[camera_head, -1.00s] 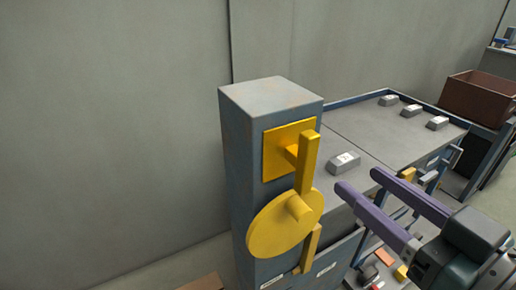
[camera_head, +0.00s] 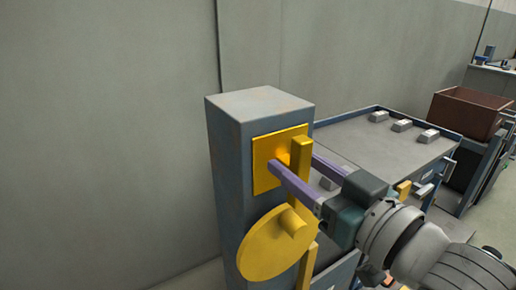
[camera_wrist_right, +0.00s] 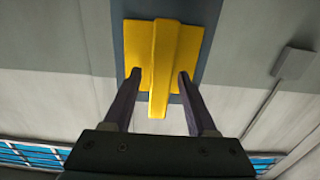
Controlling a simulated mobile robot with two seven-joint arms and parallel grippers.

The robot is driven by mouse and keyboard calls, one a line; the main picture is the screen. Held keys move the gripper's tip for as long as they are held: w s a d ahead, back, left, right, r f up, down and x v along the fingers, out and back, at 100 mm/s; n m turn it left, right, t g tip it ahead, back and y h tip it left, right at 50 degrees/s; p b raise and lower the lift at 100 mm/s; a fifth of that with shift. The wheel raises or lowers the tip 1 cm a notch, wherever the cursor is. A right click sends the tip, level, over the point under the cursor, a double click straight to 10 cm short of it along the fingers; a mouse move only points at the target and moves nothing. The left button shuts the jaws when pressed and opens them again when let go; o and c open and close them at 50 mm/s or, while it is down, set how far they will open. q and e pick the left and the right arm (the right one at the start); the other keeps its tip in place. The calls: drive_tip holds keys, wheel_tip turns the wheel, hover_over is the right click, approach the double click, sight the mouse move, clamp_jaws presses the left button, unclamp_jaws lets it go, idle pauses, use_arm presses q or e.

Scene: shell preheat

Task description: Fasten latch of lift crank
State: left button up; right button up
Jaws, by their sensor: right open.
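The yellow latch handle (camera_head: 301,165) stands upright in front of its yellow square plate (camera_head: 263,163) on the grey post (camera_head: 222,152). Below it is the yellow crank disc (camera_head: 262,245) with a stub hub and a yellow grip bar (camera_head: 307,268). My right gripper (camera_head: 293,172) is open, with one purple finger on either side of the latch handle. In the right wrist view the handle (camera_wrist_right: 160,85) lies between the two fingertips (camera_wrist_right: 159,76), with a gap visible on both sides. My left gripper is not in view.
A grey-topped bench (camera_head: 385,150) with several small metal blocks (camera_head: 401,125) stands behind my right arm. A brown bin (camera_head: 466,111) is at the far right. The wall (camera_head: 100,130) left of the post is clear.

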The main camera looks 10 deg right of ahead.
clamp_jaws()
idle(0.5)
